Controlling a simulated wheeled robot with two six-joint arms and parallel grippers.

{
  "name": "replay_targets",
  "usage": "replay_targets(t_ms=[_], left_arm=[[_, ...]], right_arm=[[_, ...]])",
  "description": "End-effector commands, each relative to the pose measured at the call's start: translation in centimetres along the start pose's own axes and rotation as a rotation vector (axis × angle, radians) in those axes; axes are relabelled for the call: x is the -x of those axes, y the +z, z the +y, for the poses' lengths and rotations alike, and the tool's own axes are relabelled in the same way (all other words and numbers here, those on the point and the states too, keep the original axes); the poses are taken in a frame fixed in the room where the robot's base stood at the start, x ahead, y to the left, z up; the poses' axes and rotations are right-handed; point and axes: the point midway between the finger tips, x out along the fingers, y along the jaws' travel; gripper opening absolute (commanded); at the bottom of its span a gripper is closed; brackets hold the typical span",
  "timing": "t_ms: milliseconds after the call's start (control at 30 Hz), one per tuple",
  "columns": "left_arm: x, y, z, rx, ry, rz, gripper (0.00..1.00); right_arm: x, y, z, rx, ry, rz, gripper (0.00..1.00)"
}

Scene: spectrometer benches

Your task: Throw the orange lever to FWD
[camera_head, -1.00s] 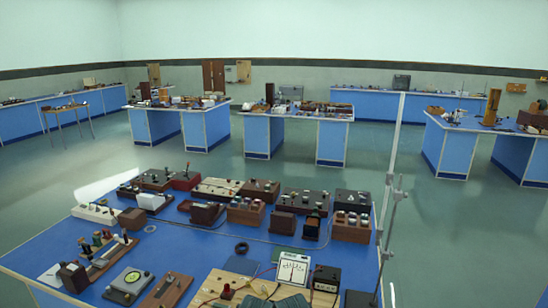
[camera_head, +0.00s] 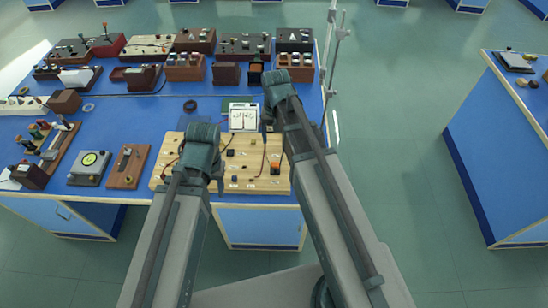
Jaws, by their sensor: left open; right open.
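A pale wooden board (camera_head: 243,165) lies at the front edge of the blue bench, with wires, small parts and labels too small to read. A small orange part on a dark base (camera_head: 275,169) sits near the board's right side. It may be the orange lever; its position and any FWD mark cannot be made out. My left gripper (camera_head: 203,135) is over the board's left part, open, with its fingertips mostly hidden. My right gripper (camera_head: 270,108) is open beyond the orange part, near the board's back right. Both seem empty, and my arms cover parts of the board.
A white-faced meter (camera_head: 243,118) stands at the board's back. A brown block (camera_head: 129,166) and a grey dial instrument (camera_head: 89,166) lie to the left. Several boxes fill the bench's back. A metal stand (camera_head: 330,60) rises at the right edge. Another blue bench (camera_head: 500,140) is far right.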

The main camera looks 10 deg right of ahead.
Motion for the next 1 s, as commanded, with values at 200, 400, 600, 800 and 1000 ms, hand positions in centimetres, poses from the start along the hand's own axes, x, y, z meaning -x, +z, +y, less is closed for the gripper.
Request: replay_targets(t_ms=[200,400,600,800,1000], left_arm=[[-1.7,-0.1,0.2,-0.002,0.0,0.0,0.5],[-4.2,-0.3,0.4,-0.004,-0.001,0.0,0.5],[-7.2,-0.4,0.7,-0.003,-0.001,0.0,0.5],[-10.0,-0.6,0.9,-0.002,-0.001,0.0,0.5],[-12.6,-0.8,1.2,-0.002,-0.001,0.0,0.5]], right_arm=[[-1.7,0.0,0.0,0.002,0.0,0.0,0.7],[-4.3,0.0,0.0,0.002,0.0,0.0,0.7],[-7.2,0.0,0.0,0.002,0.0,0.0,0.7],[-10.1,0.0,0.0,0.002,0.001,0.0,0.7],[-12.7,0.0,0.0,0.002,0.001,0.0,0.7]])
